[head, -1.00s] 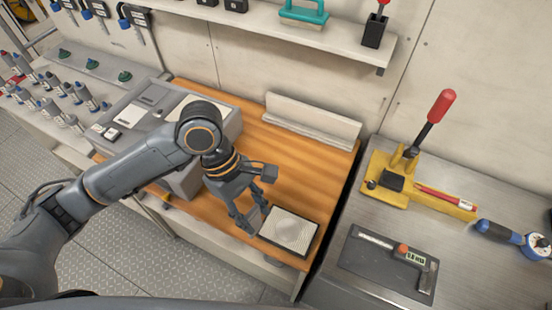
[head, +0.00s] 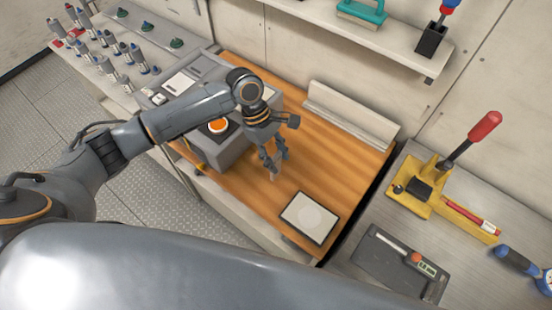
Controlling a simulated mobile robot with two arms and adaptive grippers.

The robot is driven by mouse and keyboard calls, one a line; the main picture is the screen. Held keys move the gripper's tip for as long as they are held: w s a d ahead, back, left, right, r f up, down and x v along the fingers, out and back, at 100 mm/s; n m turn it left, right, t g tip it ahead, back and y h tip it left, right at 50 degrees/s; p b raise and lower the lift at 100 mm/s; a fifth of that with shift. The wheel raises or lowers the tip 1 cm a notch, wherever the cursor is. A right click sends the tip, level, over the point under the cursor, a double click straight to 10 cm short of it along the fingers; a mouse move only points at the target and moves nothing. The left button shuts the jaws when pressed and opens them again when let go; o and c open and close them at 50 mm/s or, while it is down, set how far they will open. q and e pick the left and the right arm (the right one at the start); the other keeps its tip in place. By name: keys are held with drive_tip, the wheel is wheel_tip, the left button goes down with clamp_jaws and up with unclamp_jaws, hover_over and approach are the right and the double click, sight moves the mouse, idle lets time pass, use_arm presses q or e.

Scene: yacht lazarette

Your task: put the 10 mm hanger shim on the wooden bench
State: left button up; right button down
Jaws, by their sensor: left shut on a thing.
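My left gripper (head: 273,168) is over the wooden bench (head: 335,165), just left of and behind the square pad. Its fingers point down and are shut on a small, thin, pale grey thing, which I take for the 10 mm hanger shim (head: 273,176). The fingers hide most of it, and no size marking is readable. I cannot tell whether it touches the bench. My right gripper is not in view.
A dark-edged square pad (head: 310,219) lies at the bench's front right. A grey machine with an orange button (head: 218,126) stands at the left, and a pale ledge (head: 352,115) at the back. The bench middle is clear. A yellow lever press (head: 430,190) stands on the metal table.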

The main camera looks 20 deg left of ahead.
sight(276, 163)
use_arm(q)
drive_tip(key=shift+w+a+f, duration=0.2)
drive_tip(key=shift+w+f, duration=0.2)
drive_tip(key=shift+f, duration=0.05)
wheel_tip(276, 163, down, 2)
drive_tip(key=shift+s+f+p, duration=0.1)
drive_tip(key=shift+p, duration=0.75)
drive_tip(key=shift+f, duration=0.45)
drive_tip(key=shift+f, duration=0.1)
drive_tip(key=o, duration=1.2)
drive_tip(key=shift+o, duration=0.2)
drive_tip(key=shift+a+r, duration=0.15)
drive_tip(key=shift+r, duration=0.35)
drive_tip(key=b+v, duration=0.2)
drive_tip(key=v, duration=0.9)
drive_tip(key=shift+r, duration=0.15)
